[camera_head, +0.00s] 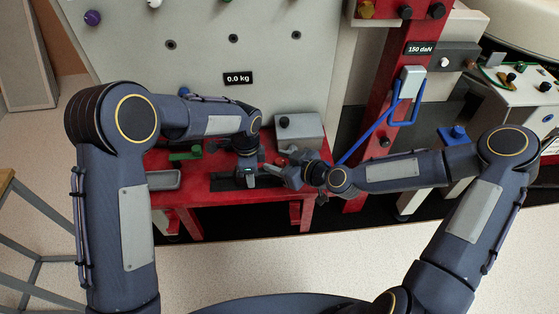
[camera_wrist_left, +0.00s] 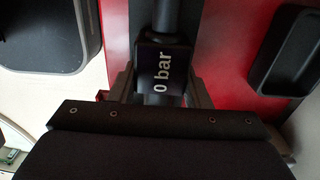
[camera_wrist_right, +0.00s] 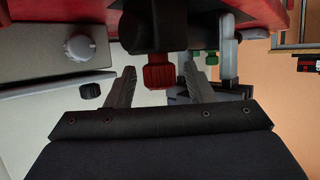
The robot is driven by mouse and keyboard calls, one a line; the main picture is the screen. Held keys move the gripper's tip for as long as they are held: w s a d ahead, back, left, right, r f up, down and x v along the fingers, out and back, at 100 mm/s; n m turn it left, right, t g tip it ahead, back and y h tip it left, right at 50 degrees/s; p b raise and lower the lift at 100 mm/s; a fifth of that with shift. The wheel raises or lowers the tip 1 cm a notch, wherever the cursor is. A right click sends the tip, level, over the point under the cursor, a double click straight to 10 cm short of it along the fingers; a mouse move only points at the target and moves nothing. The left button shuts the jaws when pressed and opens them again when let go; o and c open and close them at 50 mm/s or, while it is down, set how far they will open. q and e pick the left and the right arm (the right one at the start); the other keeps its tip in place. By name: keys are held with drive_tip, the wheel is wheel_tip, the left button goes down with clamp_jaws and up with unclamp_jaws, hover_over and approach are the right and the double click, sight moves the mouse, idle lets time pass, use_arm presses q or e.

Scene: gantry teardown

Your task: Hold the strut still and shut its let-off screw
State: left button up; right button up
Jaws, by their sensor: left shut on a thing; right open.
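The dark strut (camera_wrist_left: 172,18) lies along the red bench, with a small display block (camera_wrist_left: 165,70) reading 0 bar. My left gripper (camera_wrist_left: 160,82) is shut on the strut at this block; the head view shows the block (camera_head: 249,172) below the left wrist. The let-off screw, a red ribbed knob (camera_wrist_right: 158,75), sticks out from the dark end of the strut (camera_wrist_right: 155,25). My right gripper (camera_wrist_right: 159,68) is open, with one finger on each side of the knob. Gaps show between fingers and knob, so no contact is visible. In the head view the right gripper (camera_head: 288,172) partly hides the strut's end.
The red bench (camera_head: 215,185) carries a grey tray (camera_head: 163,180), a green part (camera_head: 186,155) and a grey box with a dark knob (camera_head: 300,130). A panel behind reads 0.0 kg (camera_head: 238,78). A red post (camera_head: 375,110) with a blue handle stands right of the bench.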

drive_tip(key=c, duration=1)
drive_tip(key=shift+a+m, duration=0.15)
drive_tip(key=shift+m, duration=0.15)
drive_tip(key=shift+s+m+t+h, duration=0.1)
drive_tip(key=shift+m+t+h, duration=0.45)
drive_tip(key=shift+h, duration=0.25)
drive_tip(key=shift+a+m+t+h, duration=0.1)
drive_tip(key=shift+m+t+h, duration=0.65)
drive_tip(key=shift+m+h, duration=0.45)
drive_tip(key=m+h, duration=0.2)
drive_tip(key=m+t+h, duration=0.1)
drive_tip(key=m+h, duration=0.1)
drive_tip(key=h, duration=0.1)
drive_tip(key=shift+d+m, duration=0.2)
drive_tip(key=shift+m, duration=0.15)
drive_tip(key=shift+h, duration=0.4)
